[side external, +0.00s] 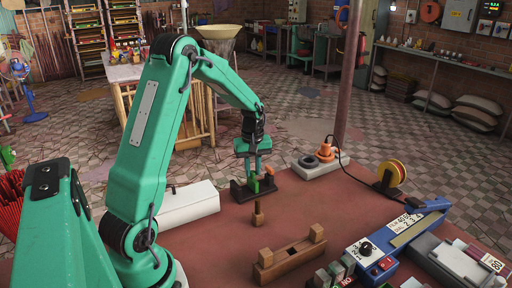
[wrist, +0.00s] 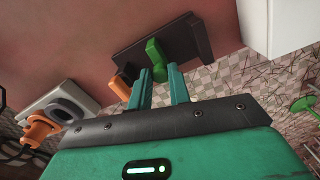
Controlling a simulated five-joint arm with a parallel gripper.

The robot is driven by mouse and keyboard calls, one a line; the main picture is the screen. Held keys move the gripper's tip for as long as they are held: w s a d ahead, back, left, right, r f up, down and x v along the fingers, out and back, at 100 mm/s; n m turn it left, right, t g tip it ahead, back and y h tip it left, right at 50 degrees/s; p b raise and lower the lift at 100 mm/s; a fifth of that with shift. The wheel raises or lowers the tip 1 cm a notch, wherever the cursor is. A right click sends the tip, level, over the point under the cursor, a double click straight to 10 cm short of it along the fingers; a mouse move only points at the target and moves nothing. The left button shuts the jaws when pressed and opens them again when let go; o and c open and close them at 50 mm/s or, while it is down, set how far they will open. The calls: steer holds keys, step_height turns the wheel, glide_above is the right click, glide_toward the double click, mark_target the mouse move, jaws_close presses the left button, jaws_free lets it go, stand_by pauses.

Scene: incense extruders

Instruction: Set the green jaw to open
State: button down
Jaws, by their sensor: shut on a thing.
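A dark block-like fixture (side external: 240,194) stands near the far edge of the reddish table, with the green jaw (side external: 255,186) and an orange piece (side external: 269,172) on it. My gripper (side external: 253,168) is right above the fixture, pointing down. In the wrist view, the green jaw (wrist: 154,52) is a bent green piece whose near end lies between the two teal fingers of my gripper (wrist: 160,82). The gripper is shut on it. The dark fixture (wrist: 198,38) is behind it, and the orange piece (wrist: 120,88) is beside the left finger.
A white box (side external: 188,203) lies left of the fixture. A grey plate with a dark ring (side external: 309,162) and an orange plug-like part (side external: 325,152) is to the right. A small brown peg (side external: 258,214) and a wooden holder (side external: 290,256) stand nearer. A yellow spool (side external: 391,173) is farther right.

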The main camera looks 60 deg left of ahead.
mark_target(253, 172)
steer(key=c, duration=1.3)
jaws_free()
steer(key=shift+r, duration=0.1)
steer(key=shift+r, duration=3.8)
steer(key=shift+r, duration=0.1)
